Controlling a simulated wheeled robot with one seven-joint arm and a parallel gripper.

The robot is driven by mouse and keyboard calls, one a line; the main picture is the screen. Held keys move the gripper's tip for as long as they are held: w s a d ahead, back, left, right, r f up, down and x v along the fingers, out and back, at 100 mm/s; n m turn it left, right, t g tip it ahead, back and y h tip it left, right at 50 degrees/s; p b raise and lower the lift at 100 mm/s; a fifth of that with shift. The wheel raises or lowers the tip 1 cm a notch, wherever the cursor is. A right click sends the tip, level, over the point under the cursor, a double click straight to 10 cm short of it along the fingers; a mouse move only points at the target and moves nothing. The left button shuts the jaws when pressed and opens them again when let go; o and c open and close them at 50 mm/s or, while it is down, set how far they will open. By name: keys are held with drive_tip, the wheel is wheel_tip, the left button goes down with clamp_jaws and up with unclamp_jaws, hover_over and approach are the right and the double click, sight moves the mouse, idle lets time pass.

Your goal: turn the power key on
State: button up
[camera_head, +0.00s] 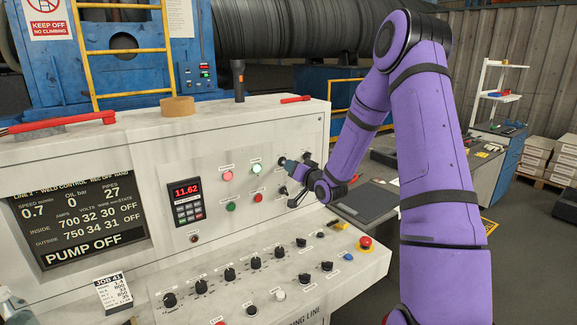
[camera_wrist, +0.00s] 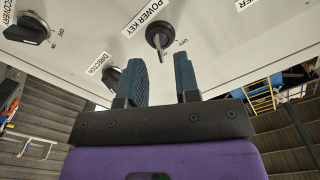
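The power key (camera_wrist: 158,36) is a dark round switch with a metallic key in it, below the POWER KEY label on the pale panel in the wrist view. My gripper (camera_wrist: 163,72) is open, with one blue-grey finger on each side just below the key in that view. The key lies between the lines of the fingers, and nothing is held. Whether a finger touches it I cannot tell. In the head view my gripper (camera_head: 287,164) is at the right part of the upright panel, and it hides the key there.
A dark DIRECTION knob (camera_wrist: 111,77) sits close beside the left finger, and a RECOVERY knob (camera_wrist: 28,30) is further left. Several knobs and a red emergency button (camera_head: 365,243) stand on the sloped console below. A screen (camera_head: 80,220) reads PUMP OFF.

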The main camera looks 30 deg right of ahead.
drive_tip(key=s, duration=0.6)
drive_tip(key=shift+s, duration=0.4)
drive_tip(key=s+a+r+n+g+h, duration=0.35)
drive_tip(key=s+a+r+g, duration=0.5)
drive_tip(key=r, duration=0.45)
drive_tip(key=s+a+r+g+y, duration=0.1)
drive_tip(key=s+a, duration=0.2)
drive_tip(key=s, duration=0.5)
drive_tip(key=s+a+r+n+g+y, duration=0.1)
drive_tip(key=s+a, duration=0.3)
drive_tip(key=s, duration=0.5)
drive_tip(key=s+a+r+n+g+y, duration=0.1)
drive_tip(key=s+a+r+g, duration=0.1)
drive_tip(key=s, duration=0.7)
drive_tip(key=shift+s+a+r, duration=0.15)
drive_tip(key=shift+a+r, duration=0.3)
drive_tip(key=shift+a, duration=0.3)
